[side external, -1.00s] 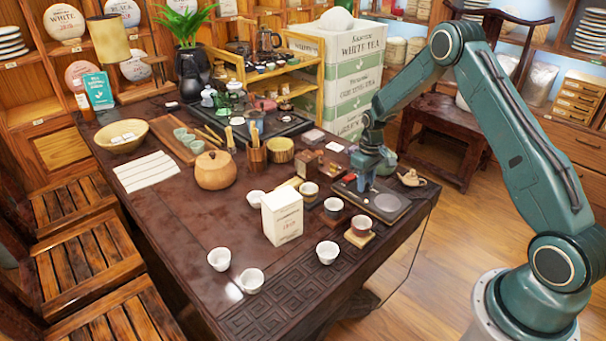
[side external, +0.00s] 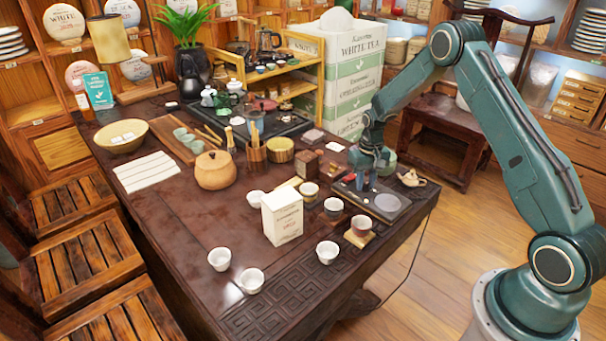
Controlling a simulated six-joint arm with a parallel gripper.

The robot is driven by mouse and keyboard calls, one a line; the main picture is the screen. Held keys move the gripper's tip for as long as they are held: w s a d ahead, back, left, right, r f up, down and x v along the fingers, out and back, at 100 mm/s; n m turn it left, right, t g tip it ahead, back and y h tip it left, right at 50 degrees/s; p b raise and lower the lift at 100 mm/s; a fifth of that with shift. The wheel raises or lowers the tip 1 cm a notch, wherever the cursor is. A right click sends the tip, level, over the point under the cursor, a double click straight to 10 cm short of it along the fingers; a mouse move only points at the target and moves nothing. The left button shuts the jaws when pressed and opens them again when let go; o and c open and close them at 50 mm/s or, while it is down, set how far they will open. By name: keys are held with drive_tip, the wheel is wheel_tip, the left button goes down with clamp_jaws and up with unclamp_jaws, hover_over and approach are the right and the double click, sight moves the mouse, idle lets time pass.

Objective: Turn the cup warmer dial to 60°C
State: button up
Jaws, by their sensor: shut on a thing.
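The cup warmer (side external: 408,206) is a flat dark plate with a round grey heating disc, near the table's right edge. My gripper (side external: 367,187) points straight down over the plate's left part, beside the disc. Its two blue fingers show side by side, close together, with their tips at the plate. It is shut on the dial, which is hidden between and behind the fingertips. The dial's marks and setting are too small to read from here.
Cups on small stands (side external: 359,232) are in front of the warmer, with a white box (side external: 282,218) to the left. A small clay teapot (side external: 411,178) sits close on the right. Small boxes (side external: 308,162) stand to the left.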

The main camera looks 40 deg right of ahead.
sight(365, 184)
drive_tip(key=o, duration=1)
drive_tip(key=shift+r, duration=0.1)
wheel_tip(365, 184, up, 14)
drive_tip(key=shift+f, duration=0.2)
